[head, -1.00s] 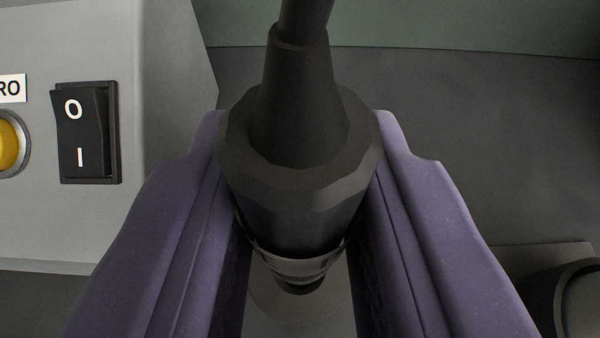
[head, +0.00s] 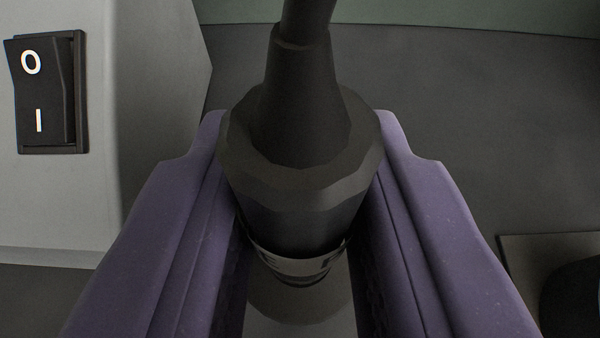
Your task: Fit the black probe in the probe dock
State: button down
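The black probe (head: 300,160) is in the middle of the head view, with its cable end toward the top and its lower end pointing down and away. My gripper (head: 300,240) has its two purple fingers on either side of the probe's thick collar, shut on it. A light band circles the probe below the collar; its tip is hidden. A grey round surface shows below the probe between the fingers; I cannot tell whether it is the probe dock or whether the probe touches it.
A light grey box (head: 150,140) with a black rocker switch (head: 48,92) marked O and I stands at the left. A dark round object (head: 580,300) on a grey plate (head: 540,250) is at the lower right. The dark grey surface (head: 430,130) at the right is clear.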

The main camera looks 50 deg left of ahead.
jog(key=shift+f, duration=0.3)
jog(key=c, duration=0.8)
grip_release()
jog(key=shift+d+r, duration=0.1)
